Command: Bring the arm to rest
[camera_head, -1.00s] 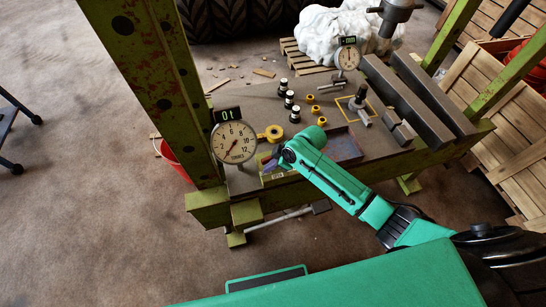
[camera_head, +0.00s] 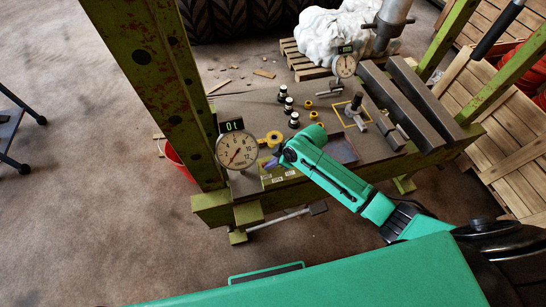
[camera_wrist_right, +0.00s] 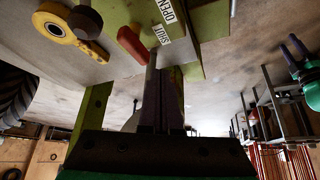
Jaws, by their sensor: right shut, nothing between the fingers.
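My right arm (camera_head: 340,182) is green and reaches in from the right to the front edge of the press table. My right gripper (camera_head: 271,163) is small and partly hidden by its own wrist there, just right of the round dial gauge. In the right wrist view its two fingers (camera_wrist_right: 162,98) are together, with nothing seen between them. Their tips are close to a yellow-green panel (camera_wrist_right: 205,22) marked OPEN and SHUT and a red handle (camera_wrist_right: 132,44). I cannot tell whether they touch. My left gripper is not in view.
The dial gauge (camera_head: 237,150) stands by the green press post (camera_head: 160,75). A yellow ring-ended part (camera_head: 271,138), several black-and-white pieces and a shallow tray (camera_head: 341,150) are on the table. Long steel bars (camera_head: 425,92) lie at right. Floor at the left is mostly clear.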

